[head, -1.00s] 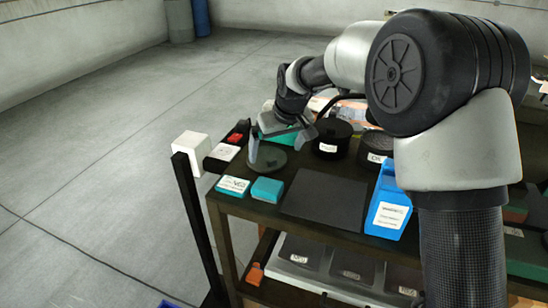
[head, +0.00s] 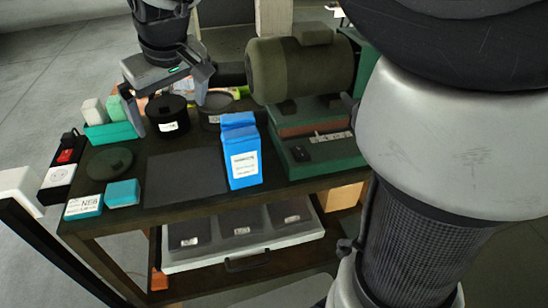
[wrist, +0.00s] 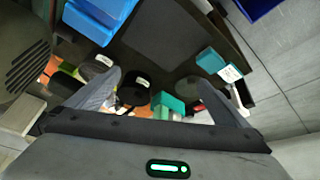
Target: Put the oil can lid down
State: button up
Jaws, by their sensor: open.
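A dark green round disc, which looks like the oil can lid (head: 110,162), lies flat on the table's left part, behind the teal boxes. It also shows in the wrist view as a dark round shape (wrist: 187,87), partly hard to make out. My gripper (head: 170,113) is open, its fingers apart, to the right of the lid and above the tabletop, near a black round tin (head: 167,118). Nothing shows held between the fingers in the wrist view (wrist: 157,82). The lid is clear of both fingers.
A green motor unit (head: 302,68) stands at the right. Teal boxes (head: 122,193) sit at the front left, and a teal tray (head: 110,134) stands behind the lid.

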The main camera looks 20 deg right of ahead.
jog(key=s+d+f+m, duration=0.1)
jog(key=s+d+m, duration=0.1)
jog(key=s+d, duration=0.5)
jog(key=s+d+f+m+t+h, duration=0.1)
jog(key=s+d+m, duration=0.2)
jog(key=s+d, duration=0.5)
jog(key=s, duration=0.5)
jog(key=shift+s+d+h, duration=0.25)
jog(key=shift+s+h, duration=0.05)
jog(key=shift+r, duration=0.1)
notch_tip(320, 180, up, 7)
jog(key=p, duration=0.7)
jog(key=shift+r, duration=0.2)
